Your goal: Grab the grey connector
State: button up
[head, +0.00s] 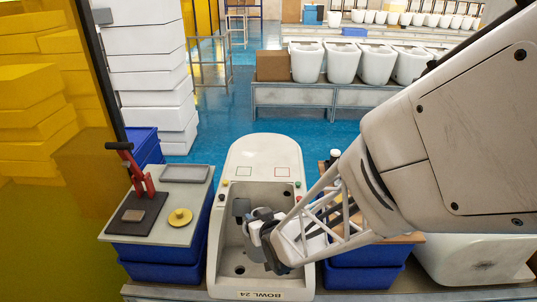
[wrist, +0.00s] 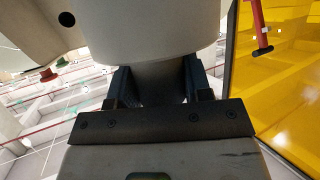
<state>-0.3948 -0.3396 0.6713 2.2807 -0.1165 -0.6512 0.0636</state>
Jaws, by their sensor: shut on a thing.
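My gripper (head: 266,238) reaches down into the white bowl unit marked BOWL 24 (head: 262,155) in the head view. In the wrist view, the two dark fingers of my gripper (wrist: 159,80) are closed on both sides of a grey part, which appears to be the grey connector (wrist: 160,88). A wide pale grey rounded body (wrist: 150,35) spans the view beyond the fingers. In the head view my gripper and arm hide much of the held part, and I cannot tell whether it touches the bowl. A dark grey piece (head: 240,207) shows beside my gripper inside the bowl.
To the left, a grey-topped stand (head: 190,236) on blue bins carries a red-handled lever tool (head: 134,170), a yellow round piece (head: 180,217) and a grey tray (head: 186,173). Blue bins (head: 365,280) stand right of the bowl. More white bowls (head: 343,62) line benches behind.

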jog(key=shift+r, duration=0.1)
jog(key=shift+r, duration=0.8)
notch_tip(320, 180, up, 2)
jog(key=shift+r, duration=0.1)
jog(key=s+d, duration=0.3)
jog(key=s, duration=0.4)
jog(key=s+d+r, duration=0.1)
jog(key=s+d, duration=0.2)
jog(key=s, duration=0.4)
jog(key=shift+s, duration=0.35)
jog(key=shift+d, duration=0.1)
